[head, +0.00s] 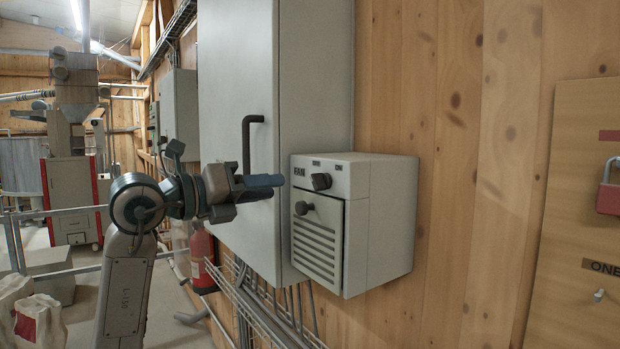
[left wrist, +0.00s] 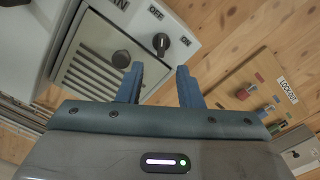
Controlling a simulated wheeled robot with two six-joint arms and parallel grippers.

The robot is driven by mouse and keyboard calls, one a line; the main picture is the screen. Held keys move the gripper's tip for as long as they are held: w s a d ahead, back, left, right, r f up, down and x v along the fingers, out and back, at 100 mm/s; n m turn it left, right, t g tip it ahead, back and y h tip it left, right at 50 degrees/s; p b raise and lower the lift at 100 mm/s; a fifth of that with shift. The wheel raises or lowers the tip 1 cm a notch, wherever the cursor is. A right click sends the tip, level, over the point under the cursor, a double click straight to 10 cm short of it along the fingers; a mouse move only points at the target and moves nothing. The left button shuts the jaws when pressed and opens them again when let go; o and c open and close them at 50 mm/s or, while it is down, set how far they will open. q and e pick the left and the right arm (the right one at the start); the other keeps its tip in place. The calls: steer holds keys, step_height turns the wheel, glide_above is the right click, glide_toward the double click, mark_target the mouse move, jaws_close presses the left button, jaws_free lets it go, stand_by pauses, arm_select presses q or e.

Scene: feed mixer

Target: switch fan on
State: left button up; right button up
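The fan box (head: 385,225) is a pale grey box on the wooden wall, marked FAN, with a slatted front panel. Its dark rotary switch (head: 321,181) sits at the top of the front, below small OFF and ON labels. In the left wrist view the switch (left wrist: 160,45) lies beyond my fingers, between the OFF and ON labels; which one it points at is too small to tell surely. My left gripper (head: 268,182) is just left of the switch, apart from it. In the left wrist view its blue fingers (left wrist: 160,87) are spread with nothing between them. My right gripper is out of view.
A second dark knob (head: 305,208) sits on the slatted panel below the switch. A tall grey cabinet (head: 238,120) with a black handle (head: 248,138) stands left of the box. A wooden board (head: 580,230) with a red padlock (head: 608,195) is at right. Wire trays run below.

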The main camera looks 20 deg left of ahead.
mark_target(313, 182)
arm_select(q)
steer(key=p+x, duration=0.2)
steer(key=x, duration=0.2)
steer(key=p+x, duration=0.1)
steer(key=x, duration=0.3)
steer(key=shift+d+r+p, duration=0.15)
steer(key=shift+r+p, duration=0.05)
steer(key=shift+p, duration=0.15)
steer(key=shift+x, duration=0.75)
steer(key=shift+f, duration=0.2)
jaws_close()
